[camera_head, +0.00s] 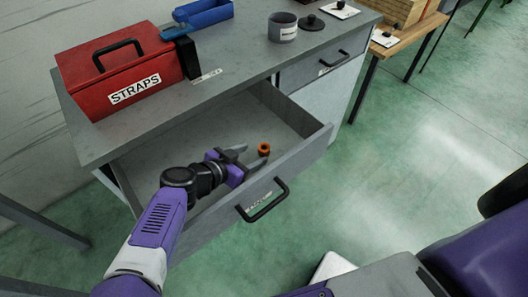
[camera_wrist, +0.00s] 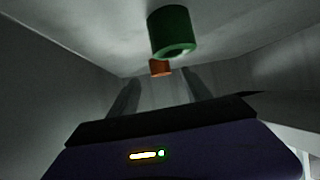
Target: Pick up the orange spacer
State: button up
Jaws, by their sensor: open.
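The orange spacer (camera_head: 263,149) is a small ring-shaped piece inside the open drawer (camera_head: 318,146). My gripper (camera_head: 254,154) reaches into the drawer from the left, its two grey fingers apart and empty, with the tips close to the spacer. In the wrist view, the orange spacer (camera_wrist: 160,68) shows between and just beyond the fingertips of my gripper (camera_wrist: 161,79). Whether the fingers touch it I cannot tell. A green cylinder (camera_wrist: 173,32) with a hollow end partly overlaps the spacer there. I cannot make out the green cylinder in the head view.
The drawer's front panel with a black handle (camera_head: 263,200) and its side walls surround my gripper. On the bench top (camera_head: 232,88) stand a red STRAPS toolbox (camera_head: 120,72), a blue bin (camera_head: 204,13) and a grey cup (camera_head: 283,27). A closed drawer (camera_head: 325,62) is at right.

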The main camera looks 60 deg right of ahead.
aim_at(266, 147)
jog(key=x, duration=0.5)
jog(key=shift+d+r, duration=0.1)
jog(key=shift+d, duration=0.4)
jog(key=shift+d+f, duration=0.25)
jog(key=shift+d, duration=0.15)
jog(key=shift+c, duration=0.3)
grip_shut()
